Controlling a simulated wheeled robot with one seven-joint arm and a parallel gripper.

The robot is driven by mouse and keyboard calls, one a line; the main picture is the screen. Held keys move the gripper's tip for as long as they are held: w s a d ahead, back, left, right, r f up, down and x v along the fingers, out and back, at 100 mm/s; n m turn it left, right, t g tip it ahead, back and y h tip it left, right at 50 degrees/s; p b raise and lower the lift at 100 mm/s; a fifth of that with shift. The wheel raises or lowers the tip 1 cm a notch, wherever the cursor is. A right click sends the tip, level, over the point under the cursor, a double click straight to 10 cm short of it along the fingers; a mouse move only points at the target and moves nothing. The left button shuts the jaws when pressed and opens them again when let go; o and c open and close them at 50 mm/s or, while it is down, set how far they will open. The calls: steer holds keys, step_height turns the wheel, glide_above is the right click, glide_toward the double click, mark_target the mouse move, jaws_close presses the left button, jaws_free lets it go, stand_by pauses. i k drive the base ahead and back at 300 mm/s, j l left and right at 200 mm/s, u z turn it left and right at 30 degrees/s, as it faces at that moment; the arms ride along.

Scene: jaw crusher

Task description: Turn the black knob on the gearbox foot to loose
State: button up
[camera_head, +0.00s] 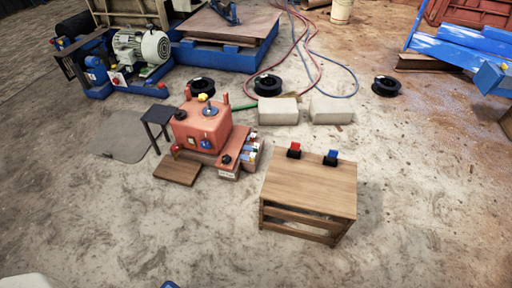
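The gearbox is an orange-red box (190,128) standing on the floor left of centre. Its low foot (212,160) extends toward the front right. A small black knob (226,159) sits on the foot near its right end; its pointer and any markings are too small to read. A yellow cap and a blue fitting (210,110) sit on top. A red knob (176,149) is at the left end of the foot.
A wooden bench (308,188) with red and blue clips stands right of the gearbox. Concrete blocks (278,111) are behind. The floor in front is clear.

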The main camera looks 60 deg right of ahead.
mark_target(226, 159)
steer(key=z, duration=1.85)
steer(key=k+j+z, duration=0.15)
steer(key=j, duration=0.45)
steer(key=i+j, duration=0.05)
